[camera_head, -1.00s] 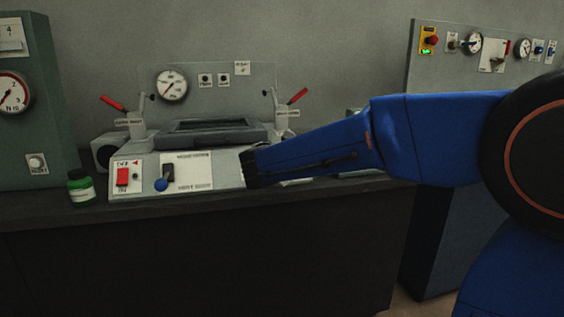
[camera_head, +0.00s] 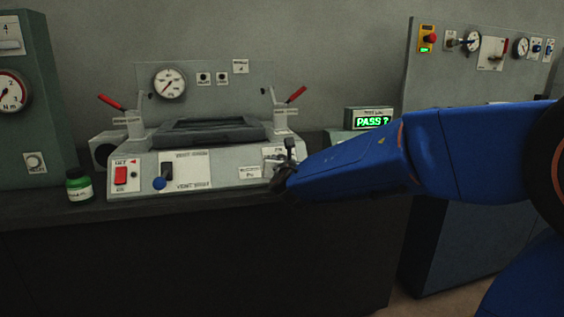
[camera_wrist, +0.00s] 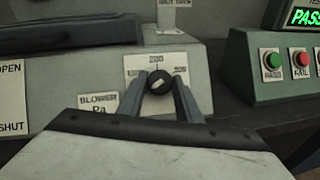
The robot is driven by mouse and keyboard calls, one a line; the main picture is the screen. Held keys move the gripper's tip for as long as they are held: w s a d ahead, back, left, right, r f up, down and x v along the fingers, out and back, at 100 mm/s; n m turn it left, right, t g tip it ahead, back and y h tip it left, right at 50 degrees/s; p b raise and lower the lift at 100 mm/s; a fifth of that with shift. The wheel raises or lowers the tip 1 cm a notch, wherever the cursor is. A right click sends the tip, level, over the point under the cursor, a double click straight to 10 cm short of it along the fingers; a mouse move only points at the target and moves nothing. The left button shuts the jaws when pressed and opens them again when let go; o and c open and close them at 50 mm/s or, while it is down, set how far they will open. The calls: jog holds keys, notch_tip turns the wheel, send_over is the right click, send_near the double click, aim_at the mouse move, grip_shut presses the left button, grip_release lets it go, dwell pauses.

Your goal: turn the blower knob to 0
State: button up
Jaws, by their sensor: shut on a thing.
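The blower knob (camera_wrist: 159,83) is a small round black knob with a pale mark, on a white dial plate (camera_wrist: 136,65) on the sloped front panel. The plate's top reads about 200; its other numbers are too blurred or covered to read. A "BLOWER Pa" label (camera_wrist: 98,103) is left of the knob. My gripper (camera_wrist: 160,84) has a finger on each side of the knob and is shut on it. In the head view my gripper (camera_head: 286,172) is at the panel's right end and hides most of the dial.
A box with green and red buttons (camera_wrist: 286,65) and a lit "PASS?" display (camera_head: 372,121) is to the right.

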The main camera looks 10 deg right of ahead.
dwell(0.5)
jog(key=o, duration=1)
jog(key=shift+o, duration=0.2)
jog(key=v, duration=1.7)
jog(key=shift+s, duration=0.25)
jog(key=shift+d+f, duration=0.1)
jog(key=shift+d, duration=0.15)
